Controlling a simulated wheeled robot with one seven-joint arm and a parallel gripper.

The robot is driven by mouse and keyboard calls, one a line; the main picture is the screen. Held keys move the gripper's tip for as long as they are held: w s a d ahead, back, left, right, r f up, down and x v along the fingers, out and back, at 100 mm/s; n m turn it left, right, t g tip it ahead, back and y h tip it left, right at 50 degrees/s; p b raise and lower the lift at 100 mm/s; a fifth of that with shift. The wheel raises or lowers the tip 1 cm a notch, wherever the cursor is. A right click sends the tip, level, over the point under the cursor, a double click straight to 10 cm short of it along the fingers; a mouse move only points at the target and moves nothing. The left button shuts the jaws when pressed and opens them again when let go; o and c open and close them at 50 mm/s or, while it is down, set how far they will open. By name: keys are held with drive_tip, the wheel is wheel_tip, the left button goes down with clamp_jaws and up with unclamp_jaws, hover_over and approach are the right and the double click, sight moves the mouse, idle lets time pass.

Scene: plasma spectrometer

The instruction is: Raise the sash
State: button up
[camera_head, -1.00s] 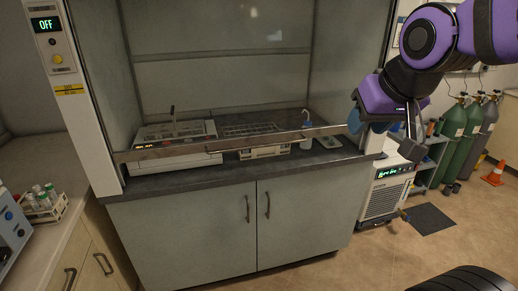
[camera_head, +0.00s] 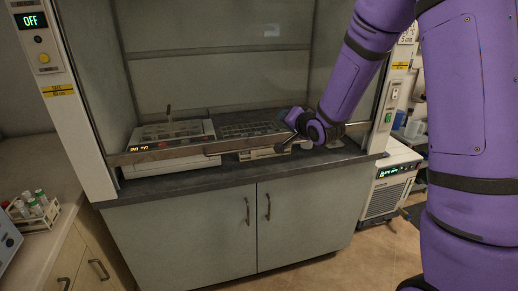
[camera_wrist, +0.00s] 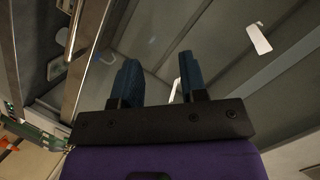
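The fume hood sash shows in the head view as a glass pane with a long metal bottom rail (camera_head: 180,151). The rail runs across the opening a little above the worktop. My gripper (camera_head: 290,122) is at the right half of the rail, at about its height. Contact with the rail cannot be told. In the wrist view my gripper (camera_wrist: 157,58) has its two blue fingers spread apart, with no rail between them. A shiny metal bar (camera_wrist: 88,55) runs along the left of the fingers there.
Inside the hood stand a white instrument (camera_head: 165,135) and a rack (camera_head: 245,130). A control panel reading OFF (camera_head: 32,21) is on the left post. A tube rack (camera_head: 38,212) sits on the left counter. A white chiller (camera_head: 388,185) stands right of the cabinet (camera_head: 185,235).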

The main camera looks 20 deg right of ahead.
wheel_tip(320, 180, down, 10)
drive_tip(key=w+a+m+t+y, duration=0.2)
drive_tip(key=y, duration=0.1)
drive_tip(key=m+t+y, duration=0.2)
drive_tip(key=m, duration=0.1)
approach(259, 148)
drive_tip(key=x, duration=1)
drive_tip(key=shift+w+d+f, duration=0.1)
drive_tip(key=shift+w+f, duration=0.05)
drive_tip(key=shift+w, duration=0.2)
clamp_jaws()
